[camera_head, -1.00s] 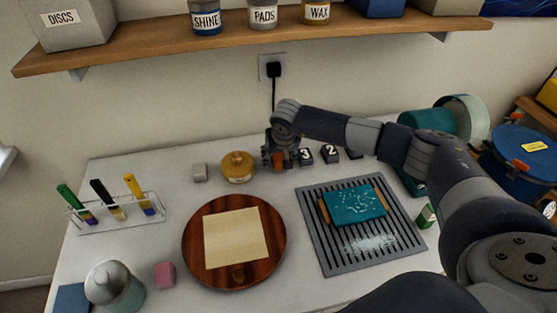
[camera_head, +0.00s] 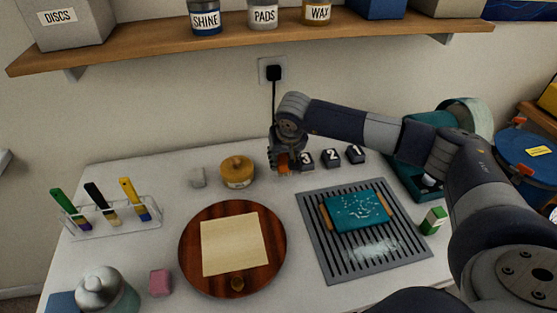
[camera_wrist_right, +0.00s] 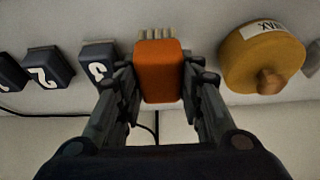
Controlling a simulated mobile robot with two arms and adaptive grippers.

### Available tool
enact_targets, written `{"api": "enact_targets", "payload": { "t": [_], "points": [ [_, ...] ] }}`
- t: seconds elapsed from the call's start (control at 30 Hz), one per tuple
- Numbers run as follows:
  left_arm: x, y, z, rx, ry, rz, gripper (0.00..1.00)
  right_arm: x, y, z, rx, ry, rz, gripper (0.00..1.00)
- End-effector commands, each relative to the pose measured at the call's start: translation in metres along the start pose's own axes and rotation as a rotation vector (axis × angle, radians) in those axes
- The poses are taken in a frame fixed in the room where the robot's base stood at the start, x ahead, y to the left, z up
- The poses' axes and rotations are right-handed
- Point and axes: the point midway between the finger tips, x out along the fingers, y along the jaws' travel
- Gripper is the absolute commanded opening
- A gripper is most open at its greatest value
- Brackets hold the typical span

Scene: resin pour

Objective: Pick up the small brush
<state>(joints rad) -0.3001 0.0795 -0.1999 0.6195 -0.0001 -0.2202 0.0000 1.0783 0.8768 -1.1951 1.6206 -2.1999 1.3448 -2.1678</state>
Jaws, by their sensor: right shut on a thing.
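The small brush (camera_wrist_right: 158,70) has an orange body with pale bristles at its far end. In the right wrist view it sits between the two dark fingers of my right gripper (camera_wrist_right: 157,85), which is shut on it. In the head view my right gripper (camera_head: 282,161) is at the back of the white table, just left of the block marked 3, and a bit of the orange brush (camera_head: 284,161) shows between its fingers. I cannot tell whether the bristles touch the table. My left gripper is not in view.
Dark numbered blocks (camera_head: 331,157) stand close to the right of the gripper. A yellow wax pot (camera_head: 237,172) stands to its left. A black cable (camera_head: 274,105) runs down the wall behind. A round wooden board (camera_head: 190,259) and a slotted grey mat (camera_head: 316,240) lie in front.

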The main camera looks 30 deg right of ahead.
Motion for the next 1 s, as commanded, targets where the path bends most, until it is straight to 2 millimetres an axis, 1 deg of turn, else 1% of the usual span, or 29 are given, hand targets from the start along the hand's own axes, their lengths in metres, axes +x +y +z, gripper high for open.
{"api": "enact_targets", "payload": {
  "t": [0.03,0.3,0.5,0.6,0.8,1.0],
  "points": [
    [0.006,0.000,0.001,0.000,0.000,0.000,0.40,-0.003,0.003,0.008,-0.001,0.004,-0.001,0.10],
    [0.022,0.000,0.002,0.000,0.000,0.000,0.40,-0.026,0.014,0.054,-0.001,0.002,-0.001,0.10],
    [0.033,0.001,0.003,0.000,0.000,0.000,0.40,-0.043,0.022,0.084,0.000,0.003,0.000,0.10],
    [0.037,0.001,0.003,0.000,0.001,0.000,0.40,-0.050,0.024,0.096,0.001,0.003,-0.001,0.10],
    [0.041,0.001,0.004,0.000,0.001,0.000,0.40,-0.058,0.028,0.109,0.002,0.002,0.000,0.10],
    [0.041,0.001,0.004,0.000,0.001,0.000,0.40,-0.061,0.029,0.113,0.001,0.002,-0.001,0.10]
  ]
}}
